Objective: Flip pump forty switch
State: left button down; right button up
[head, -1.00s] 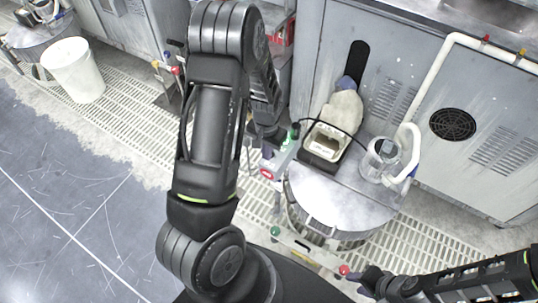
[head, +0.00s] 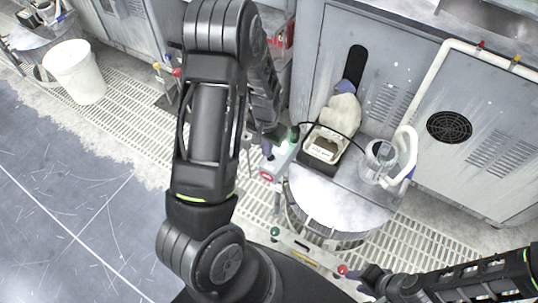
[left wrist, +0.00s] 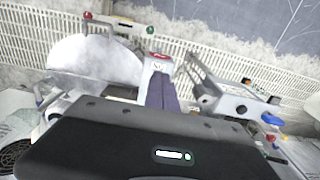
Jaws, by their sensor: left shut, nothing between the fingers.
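A small light-grey box (head: 280,160) with a red oval mark and a green part on top stands left of the round drum in the head view. It also shows in the left wrist view (left wrist: 160,62). I cannot read a pump number, and no switch lever is clear. My left gripper (head: 271,140) is shut and empty at this box. In the left wrist view, its purple fingers (left wrist: 161,92) overlap the box's near part; contact is unclear. My right gripper (head: 371,278) is low at the right, near a red knob; its opening is unclear.
A metal-lidded drum (head: 345,195) carries a clear jug (head: 381,160) and a dark-framed tray (head: 322,150). A black cable arcs from the box over the tray. Grey cabinets (head: 440,160) stand behind. A white bucket (head: 74,70) is far left; the left floor is clear.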

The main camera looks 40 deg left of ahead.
pick_arm(q)
jog(key=shift+r+p, duration=0.75)
jog(key=shift+r, duration=0.65)
jog(key=s+d+f+n+t+h, duration=0.1)
jog(key=d+f, duration=0.3)
jog(key=d, duration=0.4)
jog(key=s+d+f+t+h, duration=0.1)
jog(key=s+d+f, duration=0.15)
jog(key=d, duration=0.55)
jog(key=s+d+f+g+h, duration=0.1)
jog(key=s+d+f+h, duration=0.1)
jog(key=s+d, duration=0.9)
jog(key=shift+s+d+f, duration=0.4)
jog(key=shift+d, duration=0.5)
